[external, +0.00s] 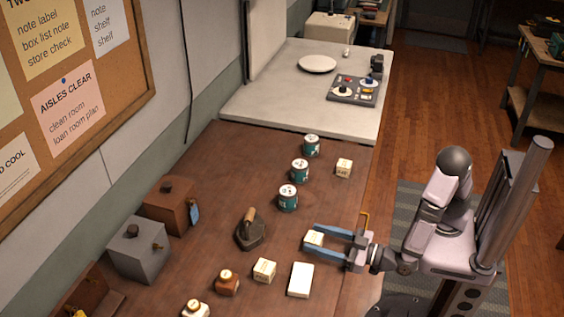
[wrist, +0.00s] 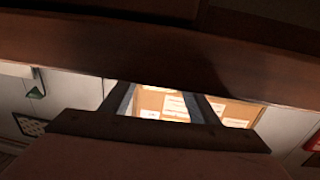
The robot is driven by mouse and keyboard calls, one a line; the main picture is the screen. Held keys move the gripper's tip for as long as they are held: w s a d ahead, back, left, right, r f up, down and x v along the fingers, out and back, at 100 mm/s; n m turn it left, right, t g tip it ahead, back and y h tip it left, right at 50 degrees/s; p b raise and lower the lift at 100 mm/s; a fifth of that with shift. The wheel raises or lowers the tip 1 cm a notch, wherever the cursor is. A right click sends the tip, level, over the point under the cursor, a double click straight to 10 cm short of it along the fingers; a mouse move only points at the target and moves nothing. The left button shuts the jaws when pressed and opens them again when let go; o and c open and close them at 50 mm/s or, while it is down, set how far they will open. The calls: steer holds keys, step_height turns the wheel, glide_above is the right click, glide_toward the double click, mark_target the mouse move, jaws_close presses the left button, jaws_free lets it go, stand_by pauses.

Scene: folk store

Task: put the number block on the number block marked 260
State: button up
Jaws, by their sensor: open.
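My gripper (external: 311,238) has blue fingers and is open, reaching left over the brown table. A cream number block (external: 313,238) shows between its fingertips; I cannot tell whether the fingers touch it. A second cream block (external: 344,168) with dark marks stands farther back, right of the tins. A third cream block (external: 264,270) stands nearer, left of a plain white block or pad (external: 300,280). The marks are too small to read, so I cannot tell which is 260. In the wrist view my gripper (wrist: 168,95) shows two dark, spread fingers; no block is clear there.
Three teal tins (external: 300,170) stand in a row at the back. A dark iron-like weight (external: 250,230) with a handle lies left of my gripper. Brown jars (external: 228,282) stand in front. Boxes (external: 138,250) line the left. The table between block and tins is clear.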

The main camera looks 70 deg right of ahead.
mark_target(321, 239)
steer(key=s, duration=0.6)
steer(key=shift+a+r+b, duration=0.3)
steer(key=shift+b, duration=0.1)
steer(key=shift+o, duration=0.6)
steer(key=shift+s, duration=0.65)
steer(key=w+d+r+m+h+p, duration=0.1)
steer(key=w+d+r+p, duration=0.1)
steer(key=r+p, duration=0.25)
steer(key=w+d+r+m+h+p, duration=0.1)
steer(key=d+r+p, duration=0.1)
steer(key=r+p, duration=0.3)
steer(key=a+f+g, duration=0.1)
steer(key=f, duration=0.1)
steer(key=a+f+n+g+y, duration=0.1)
steer(key=f, duration=0.1)
steer(key=a+f+g+y+b, duration=0.1)
steer(key=f+g, duration=0.1)
steer(key=f, duration=0.1)
steer(key=shift+s+a, duration=0.25)
steer(key=shift+a, duration=0.05)
steer(key=shift+s+a+f+n+g, duration=0.15)
steer(key=shift+f+n+g, duration=0.2)
steer(key=shift+n, duration=0.15)
steer(key=shift+x, duration=3.65)
steer(key=shift+r, duration=0.15)
